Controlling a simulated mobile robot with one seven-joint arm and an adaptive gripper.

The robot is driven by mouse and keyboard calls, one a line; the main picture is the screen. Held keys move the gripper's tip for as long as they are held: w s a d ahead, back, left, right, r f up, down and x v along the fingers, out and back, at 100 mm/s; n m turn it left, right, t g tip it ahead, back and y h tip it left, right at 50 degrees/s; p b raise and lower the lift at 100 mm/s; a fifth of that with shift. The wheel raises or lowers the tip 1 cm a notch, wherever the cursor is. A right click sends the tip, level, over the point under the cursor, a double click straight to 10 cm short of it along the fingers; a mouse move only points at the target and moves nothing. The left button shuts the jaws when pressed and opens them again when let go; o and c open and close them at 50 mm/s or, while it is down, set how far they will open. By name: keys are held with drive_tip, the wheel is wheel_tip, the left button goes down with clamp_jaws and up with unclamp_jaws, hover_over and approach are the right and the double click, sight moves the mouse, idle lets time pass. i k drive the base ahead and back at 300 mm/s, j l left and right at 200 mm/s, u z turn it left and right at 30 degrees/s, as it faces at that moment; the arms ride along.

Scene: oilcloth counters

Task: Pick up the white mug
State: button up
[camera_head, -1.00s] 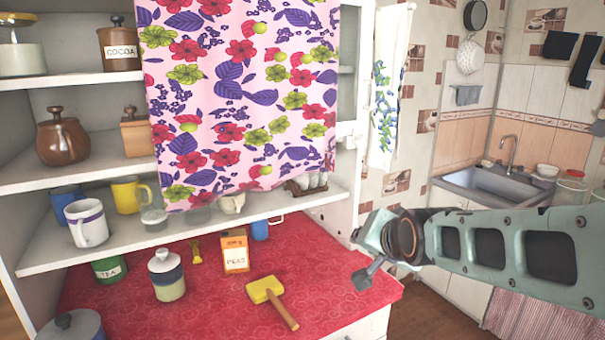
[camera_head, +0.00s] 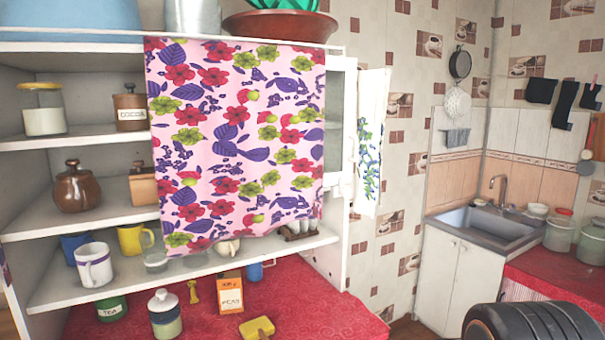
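The white mug (camera_head: 94,265) stands upright at the front of the lower shelf, toward its left end. It has a dark band near the rim and its handle faces right. A blue mug (camera_head: 74,243) is behind it and a yellow mug (camera_head: 131,239) is to its right. My gripper is out of view. Only a dark rounded part, which I cannot identify for certain, shows at the bottom right.
The floral cloth (camera_head: 236,150) hangs over the shelf's right part. A lidded jar (camera_head: 165,316), a tea tin (camera_head: 112,308), an orange box (camera_head: 230,294) and a yellow mallet (camera_head: 257,328) stand or lie on the red counter (camera_head: 310,312) below. A sink (camera_head: 490,226) is at right.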

sight(93, 262)
drive_tip(key=u, duration=1.65)
drive_tip(key=i+j+z, duration=0.25)
drive_tip(key=i+j, duration=0.15)
drive_tip(key=j, duration=0.2)
drive_tip(key=i+j+z, duration=0.15)
drive_tip(key=j, duration=0.15)
drive_tip(key=i+j+z, duration=0.15)
drive_tip(key=j, duration=0.2)
drive_tip(key=i+j+z, duration=0.1)
drive_tip(key=j, duration=0.25)
drive_tip(key=i+j+z, duration=0.15)
drive_tip(key=j, duration=0.25)
drive_tip(key=k+j, duration=0.25)
drive_tip(key=j, duration=0.15)
